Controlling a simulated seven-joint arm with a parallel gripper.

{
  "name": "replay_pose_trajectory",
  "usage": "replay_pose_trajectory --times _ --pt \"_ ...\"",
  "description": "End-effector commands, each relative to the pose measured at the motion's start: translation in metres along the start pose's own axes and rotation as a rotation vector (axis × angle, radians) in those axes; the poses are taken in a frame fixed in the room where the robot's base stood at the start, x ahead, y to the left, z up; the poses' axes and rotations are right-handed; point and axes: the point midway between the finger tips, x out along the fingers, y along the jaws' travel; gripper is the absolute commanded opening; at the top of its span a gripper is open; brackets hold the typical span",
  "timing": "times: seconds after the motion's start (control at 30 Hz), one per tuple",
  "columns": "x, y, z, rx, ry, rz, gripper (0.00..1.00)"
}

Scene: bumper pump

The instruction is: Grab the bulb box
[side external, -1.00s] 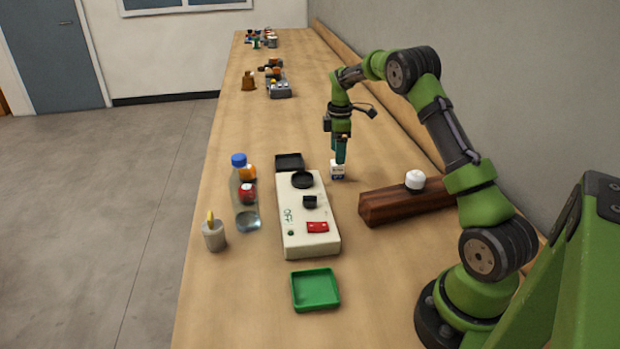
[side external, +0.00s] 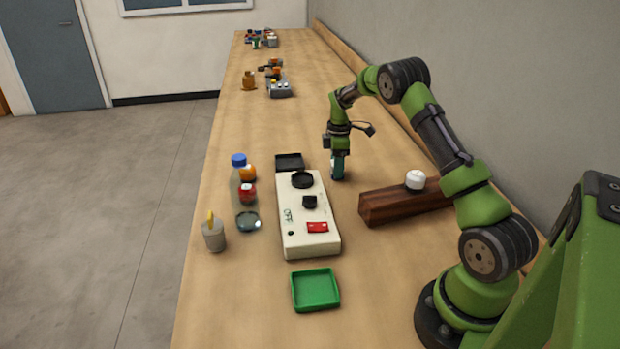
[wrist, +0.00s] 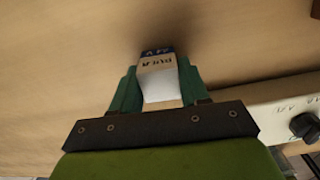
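The bulb box (wrist: 158,70) is a small white and tan carton with a dark blue band and lettering. In the wrist view it sits between the two green fingers of my gripper (wrist: 160,82), one on each side. Any gap between fingers and box is too small to judge, so I cannot tell whether they grip it. In the side view my gripper (side external: 338,178) is low at the table, right of the cream control panel. There the fingers hide most of the box, leaving a white sliver (side external: 332,163).
The cream panel (side external: 296,238) with knobs and a red switch lies just left. A black tray (side external: 289,160) is behind it, a green tray (side external: 315,290) in front. A wooden block (side external: 385,209) with a white bulb (side external: 415,180) stands right. A bottle (side external: 237,185) and candle cup (side external: 213,236) are left.

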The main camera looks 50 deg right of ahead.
Motion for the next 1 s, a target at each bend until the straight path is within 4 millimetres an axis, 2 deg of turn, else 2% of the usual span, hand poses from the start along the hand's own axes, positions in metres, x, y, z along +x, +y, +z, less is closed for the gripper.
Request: replay_pose_trajectory --times 0.03,0.1,0.37,0.47,0.7,0.83,1.0 --pt "0.0 0.0 0.0 0.0 0.0 0.0 0.23" --pt "0.0 0.0 0.0 0.0 0.0 0.001 0.15" --pt "-0.004 0.0 0.0 0.0 0.001 0.001 0.15" --pt "-0.017 0.001 0.0 0.0 0.001 0.005 0.15" --pt "-0.065 0.001 0.0 0.0 0.002 0.005 0.15" --pt "-0.086 0.001 0.0 0.0 0.001 0.003 0.15" --pt "-0.11 -0.004 -0.019 -0.034 0.002 0.004 0.15"
